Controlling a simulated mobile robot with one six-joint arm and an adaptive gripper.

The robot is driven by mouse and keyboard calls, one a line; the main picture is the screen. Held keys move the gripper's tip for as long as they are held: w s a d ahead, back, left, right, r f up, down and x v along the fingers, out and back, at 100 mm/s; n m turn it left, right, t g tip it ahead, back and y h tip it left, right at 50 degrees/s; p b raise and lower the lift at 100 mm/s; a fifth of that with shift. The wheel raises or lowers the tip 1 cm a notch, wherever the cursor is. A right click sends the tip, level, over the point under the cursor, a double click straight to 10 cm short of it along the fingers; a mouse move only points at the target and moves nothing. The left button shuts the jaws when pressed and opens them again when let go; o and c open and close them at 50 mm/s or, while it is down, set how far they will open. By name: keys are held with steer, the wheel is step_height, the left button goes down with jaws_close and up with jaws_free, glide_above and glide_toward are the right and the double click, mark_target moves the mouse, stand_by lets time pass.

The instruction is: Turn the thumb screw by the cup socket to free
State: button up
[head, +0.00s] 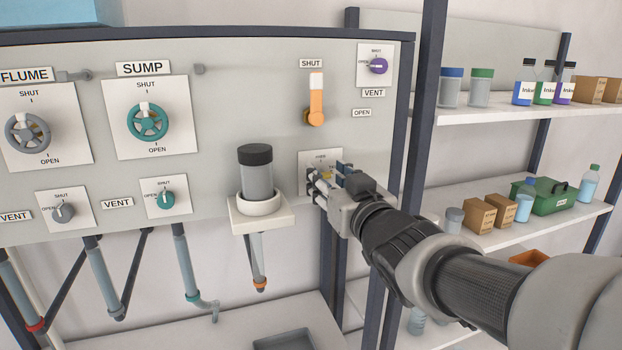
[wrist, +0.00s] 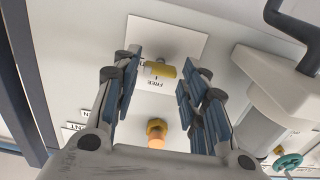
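The yellow thumb screw (wrist: 159,69) sits on a white plate (wrist: 181,40) marked FREE, upside down in the wrist view. Its wing lies roughly across that picture. In the head view only a bit of yellow (head: 327,175) shows behind my fingers. My gripper (wrist: 160,70) is open, its blue-padded fingers on either side of the screw with visible gaps. I cannot tell how far the tips are from the plate. In the head view my gripper (head: 328,178) is right of the cup socket (head: 262,222), which holds a grey cup (head: 257,180) with a dark top.
An orange lever (head: 316,105) is above the plate, its hub (wrist: 156,129) also in the wrist view between my fingers. The purple vent knob (head: 378,66) is at upper right. A dark post (head: 420,90) and loaded shelves (head: 520,112) stand right of the board.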

steer(key=c, duration=0.7)
steer(key=shift+n+b, duration=0.4)
steer(key=shift+b, duration=0.15)
steer(key=shift+f+n+b, duration=0.1)
steer(key=shift+n+b, duration=0.5)
steer(key=shift+b, duration=0.1)
steer(key=n+b, duration=0.3)
steer(key=n, duration=0.1)
steer(key=shift+a+b, duration=0.1)
steer(key=shift+b, duration=0.2)
steer(key=n+b, duration=0.3)
steer(key=n, duration=0.2)
steer(key=shift+n, duration=0.4)
steer(key=n+b, duration=0.2)
steer(key=n, duration=0.4)
steer(key=shift+b, duration=0.3)
